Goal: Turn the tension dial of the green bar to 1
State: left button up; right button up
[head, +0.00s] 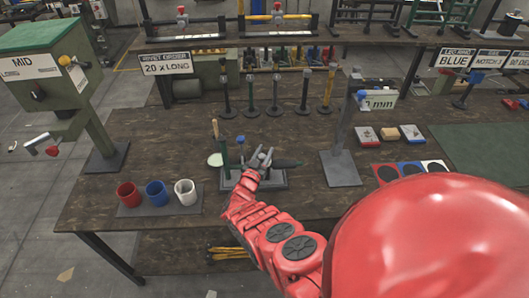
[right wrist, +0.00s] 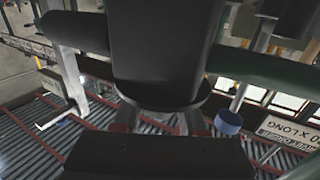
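My right gripper (head: 260,156) is over a small grey-based fixture (head: 272,180) on the middle of the bench. Its two grey fingers look spread apart, with no object clearly clamped between them. A dark green bar (head: 286,163) sticks out to the right just behind the fingers. In the right wrist view the dark green bar (right wrist: 268,68) runs across behind a large black rounded part (right wrist: 165,50), close to the camera. No dial numbers or pointer are readable. Whether the fingers touch the bar or its dial cannot be told. My left gripper is not in view.
A dark green upright lever (head: 224,156) and a pale disc (head: 215,160) stand left of the gripper. Red, blue and white cups (head: 157,193) sit at the front left. A grey press post (head: 345,125) stands at right. Several upright posts (head: 250,97) line the back.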

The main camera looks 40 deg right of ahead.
grip_shut()
